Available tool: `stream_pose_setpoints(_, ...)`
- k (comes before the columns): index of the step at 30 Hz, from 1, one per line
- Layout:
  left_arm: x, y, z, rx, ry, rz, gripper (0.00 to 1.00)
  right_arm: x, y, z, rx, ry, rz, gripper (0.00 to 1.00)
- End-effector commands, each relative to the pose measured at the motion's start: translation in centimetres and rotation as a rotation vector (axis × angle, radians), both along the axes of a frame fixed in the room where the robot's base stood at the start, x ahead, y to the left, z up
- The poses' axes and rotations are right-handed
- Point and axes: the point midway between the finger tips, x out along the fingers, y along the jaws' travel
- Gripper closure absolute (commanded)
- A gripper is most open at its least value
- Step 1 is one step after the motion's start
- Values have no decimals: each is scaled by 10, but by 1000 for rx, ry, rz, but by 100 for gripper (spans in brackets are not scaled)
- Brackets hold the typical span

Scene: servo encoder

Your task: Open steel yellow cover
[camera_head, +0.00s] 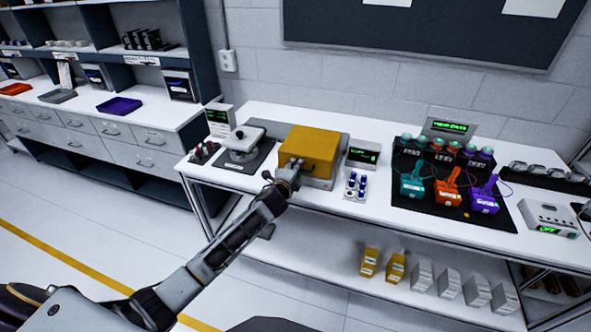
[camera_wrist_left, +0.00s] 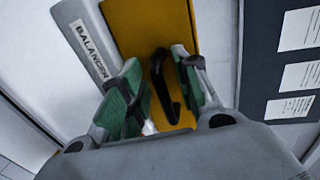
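The yellow steel cover (camera_head: 312,146) is a boxy lid sitting on a grey base on the white workbench, and it looks closed. It also fills the upper middle of the left wrist view (camera_wrist_left: 135,25). Its black curved handle (camera_wrist_left: 158,75) is on the front side. My left gripper (camera_head: 291,170) is at the front of the cover, by the handle. In the left wrist view, its green-padded fingers (camera_wrist_left: 156,58) stand apart on either side of the handle, with a gap visible. My right gripper is not in view.
A device with a white top (camera_head: 245,138) stands left of the cover. A small display (camera_head: 363,154) and blue-capped bottles (camera_head: 355,185) stand close to its right. Teal, orange and purple units sit on a black mat (camera_head: 447,208) farther right. A dark board (camera_head: 420,32) hangs behind.

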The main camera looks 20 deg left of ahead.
Motion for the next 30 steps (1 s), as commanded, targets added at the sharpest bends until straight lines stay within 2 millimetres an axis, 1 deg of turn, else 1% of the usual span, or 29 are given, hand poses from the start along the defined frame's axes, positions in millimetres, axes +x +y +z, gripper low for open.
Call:
stream_pose_setpoints(3, 0, 0, 0, 0, 0, 0, 68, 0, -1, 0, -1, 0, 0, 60)
stream_pose_setpoints(9, 0, 0, 0, 0, 1, 0, 94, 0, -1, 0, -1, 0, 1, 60)
stream_pose_setpoints(11, 0, 0, -1, 0, 2, 0, 100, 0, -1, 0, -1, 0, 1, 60)
stream_pose_setpoints(23, 0, 0, -4, -2, 8, 1, 100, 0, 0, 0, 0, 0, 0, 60)
stream_pose_setpoints(30, 7, 0, -2, -3, 10, 3, 100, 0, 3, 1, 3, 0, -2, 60)
